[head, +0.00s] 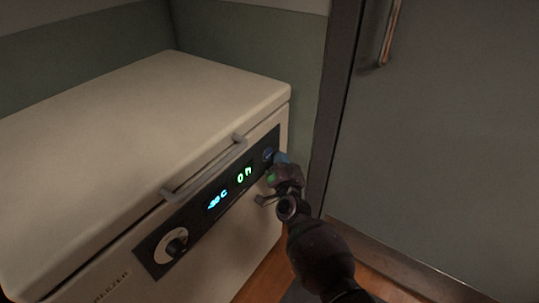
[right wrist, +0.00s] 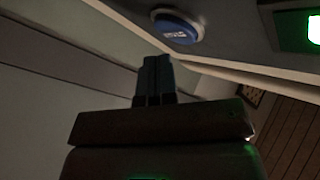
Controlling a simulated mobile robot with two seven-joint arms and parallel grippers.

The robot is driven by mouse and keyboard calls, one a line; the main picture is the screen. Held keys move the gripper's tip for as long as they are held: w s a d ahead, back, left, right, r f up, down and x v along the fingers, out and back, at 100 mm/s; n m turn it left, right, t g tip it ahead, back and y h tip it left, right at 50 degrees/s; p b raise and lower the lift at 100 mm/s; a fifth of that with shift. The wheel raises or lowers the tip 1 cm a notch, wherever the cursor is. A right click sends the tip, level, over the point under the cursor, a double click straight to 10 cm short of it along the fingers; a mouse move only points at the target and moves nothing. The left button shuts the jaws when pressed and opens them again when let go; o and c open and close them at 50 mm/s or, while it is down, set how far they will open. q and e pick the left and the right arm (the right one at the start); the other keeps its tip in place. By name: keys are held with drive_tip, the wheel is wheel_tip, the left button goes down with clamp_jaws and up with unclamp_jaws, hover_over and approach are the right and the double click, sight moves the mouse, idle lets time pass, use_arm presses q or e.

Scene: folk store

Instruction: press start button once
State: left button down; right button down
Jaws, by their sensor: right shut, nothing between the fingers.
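A white chest freezer (head: 150,130) stands at the left in the head view, lid closed. Its dark control panel (head: 200,212) has a dial, a blue temperature readout and a green "ON" display (head: 244,174). The round blue start button (head: 268,154) sits at the panel's far right end. It also shows larger in the right wrist view, as a blue button (right wrist: 174,26) in a pale ring. My right gripper (head: 281,160) is shut and empty, its fingertips beside the button in the head view. In the right wrist view the fingertips (right wrist: 156,62) appear below the button; contact cannot be told. My left gripper is not in view.
The lid's grey handle (head: 205,166) juts out above the panel. A grey door (head: 435,140) with a metal handle (head: 390,32) stands to the right. Wooden floor (head: 265,278) shows between freezer and door.

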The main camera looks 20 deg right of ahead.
drive_tip(key=shift+w, duration=0.1)
drive_tip(key=shift+w+a, duration=0.25)
idle(0.7)
